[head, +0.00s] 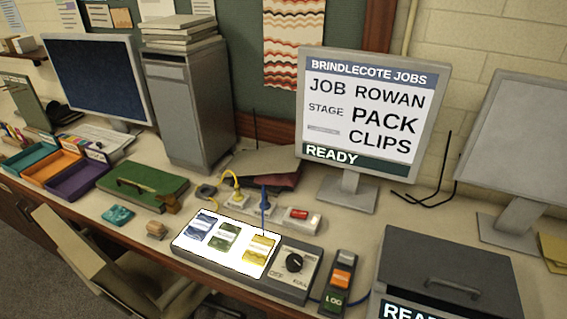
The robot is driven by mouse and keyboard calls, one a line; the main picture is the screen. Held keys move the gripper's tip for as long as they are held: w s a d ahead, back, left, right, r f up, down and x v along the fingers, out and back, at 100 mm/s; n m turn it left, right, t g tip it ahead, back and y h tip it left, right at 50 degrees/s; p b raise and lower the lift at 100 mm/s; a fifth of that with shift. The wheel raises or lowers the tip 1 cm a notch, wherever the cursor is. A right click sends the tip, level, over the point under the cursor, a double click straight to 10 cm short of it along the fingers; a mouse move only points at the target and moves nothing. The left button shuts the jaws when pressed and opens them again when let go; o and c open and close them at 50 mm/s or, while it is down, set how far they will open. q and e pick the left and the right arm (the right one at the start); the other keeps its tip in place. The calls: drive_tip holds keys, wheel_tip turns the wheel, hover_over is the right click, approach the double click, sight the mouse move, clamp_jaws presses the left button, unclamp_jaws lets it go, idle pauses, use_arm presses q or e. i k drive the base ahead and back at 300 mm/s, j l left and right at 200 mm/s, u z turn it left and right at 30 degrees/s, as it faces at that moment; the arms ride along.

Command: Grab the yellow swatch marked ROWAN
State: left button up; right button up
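A yellow swatch (261,242) lies at the right end of a lit white panel (217,262) on the desk. A pale band crosses its middle; any name on it is too small to read. A green swatch (224,237) and a blue swatch (201,227) lie to its left on the same panel, apart from it. Neither of my grippers shows in the head view.
A dial (294,262) and a LOG box (338,283) stand right of the panel. Behind are a cable block (237,203), a red-switched box (301,218) and a monitor (367,110) reading JOB ROWAN, PACK CLIPS. A chair (70,245) stands in front. Coloured trays (72,190) sit left.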

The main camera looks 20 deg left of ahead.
sight(257, 253)
drive_tip(key=u, duration=1.05)
